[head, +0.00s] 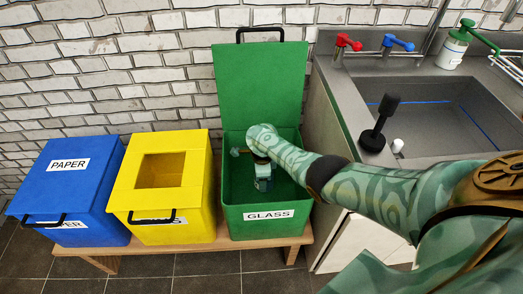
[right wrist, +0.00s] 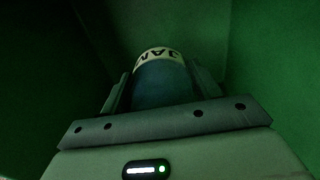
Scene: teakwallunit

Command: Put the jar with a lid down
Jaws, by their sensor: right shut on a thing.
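The jar (right wrist: 165,88) is in the right wrist view, a dark bluish body with a pale band lettered "JAM" upside down at its far end. My right gripper (right wrist: 162,78) is shut on it, one finger on each side. I cannot make out the jar's lid. In the head view my right arm reaches over the front of the open green GLASS bin (head: 234,190), and my right gripper (head: 264,184) points down inside it. The jar cannot be told apart from the gripper there. My left gripper is not in view.
The green bin's lid (head: 258,85) stands raised against the brick wall. A yellow bin (head: 193,198) and a closed blue PAPER bin (head: 75,200) stand to the left on a wooden bench (head: 107,263).

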